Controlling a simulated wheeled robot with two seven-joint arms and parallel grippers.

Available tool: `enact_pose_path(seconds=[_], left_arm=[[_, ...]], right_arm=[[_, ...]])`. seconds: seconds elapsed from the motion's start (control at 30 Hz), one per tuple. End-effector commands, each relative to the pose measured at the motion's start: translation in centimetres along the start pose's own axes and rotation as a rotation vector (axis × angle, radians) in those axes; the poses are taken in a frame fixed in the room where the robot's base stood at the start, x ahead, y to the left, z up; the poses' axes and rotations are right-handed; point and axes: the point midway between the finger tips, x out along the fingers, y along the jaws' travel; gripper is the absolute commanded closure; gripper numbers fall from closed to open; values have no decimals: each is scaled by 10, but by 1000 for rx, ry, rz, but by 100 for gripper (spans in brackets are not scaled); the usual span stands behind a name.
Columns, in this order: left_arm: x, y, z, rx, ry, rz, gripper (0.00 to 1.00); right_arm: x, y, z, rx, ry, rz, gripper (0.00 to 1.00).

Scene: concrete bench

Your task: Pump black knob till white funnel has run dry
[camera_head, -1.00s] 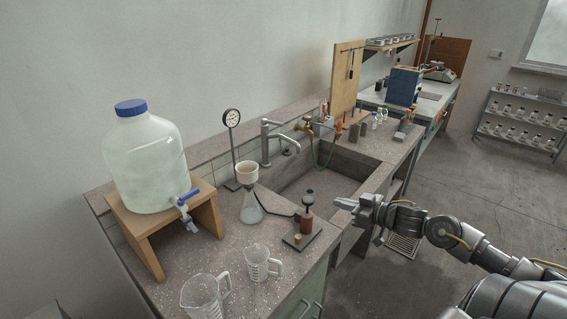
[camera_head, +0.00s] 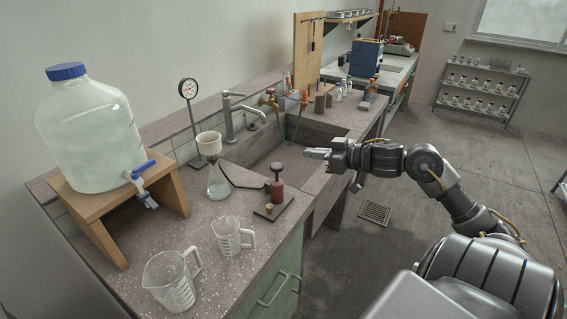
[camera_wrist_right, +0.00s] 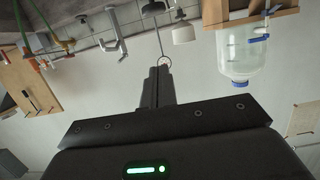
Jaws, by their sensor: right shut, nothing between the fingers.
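The white funnel (camera_head: 208,143) sits upright on a clear conical flask (camera_head: 219,183), left of the pump. How much liquid the funnel holds cannot be told. A dark hose runs from the flask toward the pump. My right gripper (camera_head: 308,153) is shut and empty, right of the knob and apart from it. Its fingers show in the right wrist view (camera_wrist_right: 164,75), where the funnel (camera_wrist_right: 183,32) appears inverted. My left gripper is not in view.
A big water bottle (camera_head: 90,135) stands on a wooden stand (camera_head: 170,190) at left. Two clear measuring jugs (camera_head: 172,282) stand in front. A dial gauge (camera_head: 187,90) and a faucet (camera_head: 230,118) rise behind. The sink basin (camera_head: 290,145) is open behind the pump.

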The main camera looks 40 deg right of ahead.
Motion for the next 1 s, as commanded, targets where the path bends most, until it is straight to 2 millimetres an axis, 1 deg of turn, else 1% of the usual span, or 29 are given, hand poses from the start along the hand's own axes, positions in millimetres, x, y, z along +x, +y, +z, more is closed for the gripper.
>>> enact_pose_path(seconds=[0.13,0.27,0.6,0.67,0.7,0.8,1.0], left_arm=[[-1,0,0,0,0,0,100],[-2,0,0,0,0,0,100],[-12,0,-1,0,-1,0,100],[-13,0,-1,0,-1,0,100],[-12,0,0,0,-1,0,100],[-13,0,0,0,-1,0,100],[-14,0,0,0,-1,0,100]], right_arm=[[8,0,-1,0,2,-1,100],[26,0,-2,0,3,-1,100],[92,0,-3,3,4,-1,100],[103,0,-3,1,3,-1,100],[104,0,9,5,-2,0,100],[106,0,23,3,-2,0,100],[109,0,36,1,0,0,100]])
